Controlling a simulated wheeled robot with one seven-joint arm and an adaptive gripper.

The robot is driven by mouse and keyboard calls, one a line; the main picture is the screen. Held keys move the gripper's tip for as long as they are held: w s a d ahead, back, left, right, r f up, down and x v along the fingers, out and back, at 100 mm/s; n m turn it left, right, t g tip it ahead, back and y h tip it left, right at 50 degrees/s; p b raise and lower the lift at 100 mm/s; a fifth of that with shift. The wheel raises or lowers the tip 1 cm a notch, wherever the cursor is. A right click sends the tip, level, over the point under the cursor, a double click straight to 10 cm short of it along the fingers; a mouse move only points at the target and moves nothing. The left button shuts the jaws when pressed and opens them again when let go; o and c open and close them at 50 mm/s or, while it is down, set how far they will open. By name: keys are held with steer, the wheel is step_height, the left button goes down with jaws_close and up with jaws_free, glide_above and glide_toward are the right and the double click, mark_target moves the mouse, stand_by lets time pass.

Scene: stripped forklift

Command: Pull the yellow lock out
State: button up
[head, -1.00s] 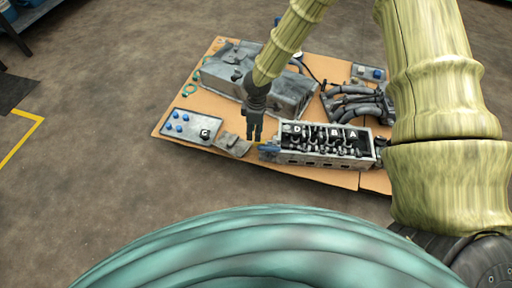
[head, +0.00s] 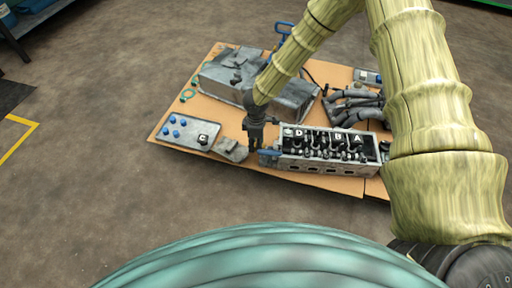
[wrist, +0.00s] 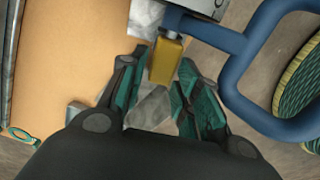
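The yellow lock (wrist: 165,61) is a small block at the upper middle of the wrist view, beside a blue handle (wrist: 240,72). My gripper (wrist: 160,68) is open, with one finger on each side of the lock. A gap shows on the lock's left; the right finger is very close to it, and I cannot tell if they touch. In the head view my gripper (head: 254,148) points down at the left end of the grey cylinder head (head: 325,168), and the lock is hidden there.
Parts lie on a cardboard sheet (head: 170,145): a large grey casing (head: 285,95), a tray (head: 190,131) with blue pieces, a grey bracket (head: 231,150) close left of my gripper, and curved pipes (head: 355,110). Open floor lies left of the sheet.

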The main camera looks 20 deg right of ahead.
steer(key=shift+f, duration=0.75)
jaws_close()
